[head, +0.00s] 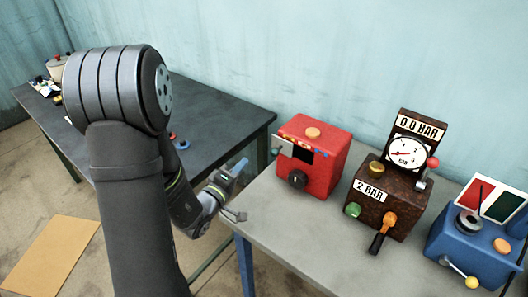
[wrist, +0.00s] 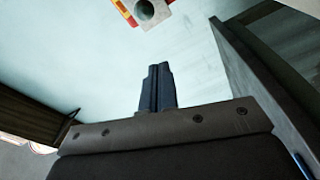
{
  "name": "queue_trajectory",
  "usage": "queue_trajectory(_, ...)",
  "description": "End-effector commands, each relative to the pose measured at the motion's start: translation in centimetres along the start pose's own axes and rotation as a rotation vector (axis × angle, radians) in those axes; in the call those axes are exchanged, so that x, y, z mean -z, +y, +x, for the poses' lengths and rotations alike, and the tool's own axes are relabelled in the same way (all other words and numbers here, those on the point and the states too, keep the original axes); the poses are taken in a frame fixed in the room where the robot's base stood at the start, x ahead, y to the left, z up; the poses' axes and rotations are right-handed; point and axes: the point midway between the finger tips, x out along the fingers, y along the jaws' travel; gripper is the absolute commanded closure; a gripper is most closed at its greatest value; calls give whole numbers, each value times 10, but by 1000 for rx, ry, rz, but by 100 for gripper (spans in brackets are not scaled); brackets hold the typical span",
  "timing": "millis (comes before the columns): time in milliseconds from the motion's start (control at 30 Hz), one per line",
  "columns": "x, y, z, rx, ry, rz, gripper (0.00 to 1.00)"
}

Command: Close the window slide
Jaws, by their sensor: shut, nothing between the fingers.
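The red box (head: 316,158) stands at the left end of the grey table, with an orange button on top and a black knob on its front. A dark window (head: 304,153) with small coloured marks shows on its front. A pale metal slide (head: 284,146) sticks out to the left of this window, leaving at least part of it uncovered. My gripper (head: 240,165) is left of the red box, apart from it, with its fingers together and empty. In the wrist view, the shut fingers (wrist: 157,85) point towards a grey piece with a round end, beside red and yellow, at the top edge.
A brown gauge box (head: 385,205) and a blue box (head: 470,250) stand further right on the grey table (head: 300,235). A dark table (head: 215,115) with small items is behind my arm. The grey table's front left is clear.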

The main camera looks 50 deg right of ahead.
Motion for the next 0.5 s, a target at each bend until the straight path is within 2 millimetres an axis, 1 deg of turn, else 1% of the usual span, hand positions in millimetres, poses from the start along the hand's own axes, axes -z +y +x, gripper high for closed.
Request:
queue_trajectory(100, 9, -1, 1, -24, 18, -87, 100)
queue_trajectory(267, 12, -1, 9, -33, 22, -119, 100)
queue_trajectory(367, 11, 0, 22, -33, 20, -118, 100)
queue_trajectory(500, 11, 1, 51, -35, 19, -117, 100)
